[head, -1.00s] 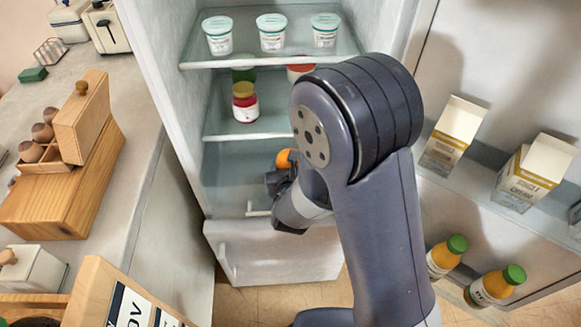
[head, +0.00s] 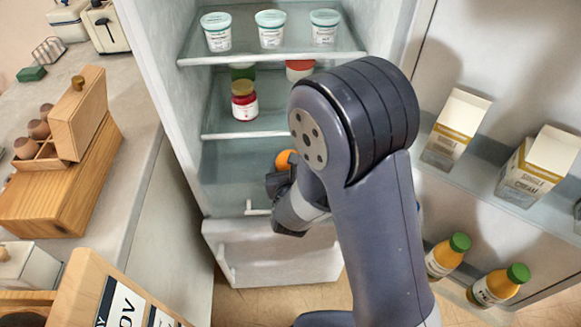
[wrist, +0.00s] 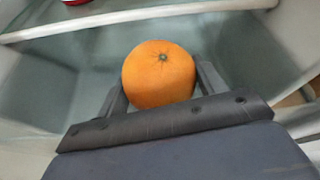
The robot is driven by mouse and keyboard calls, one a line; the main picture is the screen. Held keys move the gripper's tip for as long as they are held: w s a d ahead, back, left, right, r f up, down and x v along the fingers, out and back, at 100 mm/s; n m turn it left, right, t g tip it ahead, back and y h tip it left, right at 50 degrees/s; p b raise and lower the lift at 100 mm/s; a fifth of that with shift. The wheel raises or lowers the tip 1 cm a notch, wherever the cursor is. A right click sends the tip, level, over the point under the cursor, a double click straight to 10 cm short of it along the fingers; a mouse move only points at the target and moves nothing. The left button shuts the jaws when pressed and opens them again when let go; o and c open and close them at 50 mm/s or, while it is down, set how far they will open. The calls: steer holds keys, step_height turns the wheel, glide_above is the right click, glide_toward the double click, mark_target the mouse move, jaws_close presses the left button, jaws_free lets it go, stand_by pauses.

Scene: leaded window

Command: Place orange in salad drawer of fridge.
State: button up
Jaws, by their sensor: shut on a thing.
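The orange (head: 285,160) is in the lower part of the open fridge, partly hidden by my arm in the head view. In the wrist view the orange (wrist: 158,76) sits between the two fingers of my gripper (wrist: 162,88), which is shut on it. Greenish, glassy surfaces surround the orange in the wrist view. I cannot tell whether the orange touches anything below it.
A shelf edge (head: 245,134) with a red jar (head: 244,104) lies above the orange. White tubs (head: 271,32) stand on the top shelf. The open door at right holds cartons (head: 457,130) and bottles (head: 497,287). A counter with a wooden egg box (head: 60,165) is at left.

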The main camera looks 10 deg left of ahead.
steer(key=o, duration=1.1)
steer(key=shift+s+d+f, duration=0.2)
steer(key=shift+s+f, duration=0.05)
steer(key=shift+f, duration=0.35)
steer(key=shift+a+r+p, duration=0.1)
steer(key=shift+r+p, duration=0.6)
steer(key=shift+p, duration=0.25)
steer(key=v, duration=1.1)
steer(key=shift+s+r, duration=0.25)
steer(key=shift+r, duration=0.15)
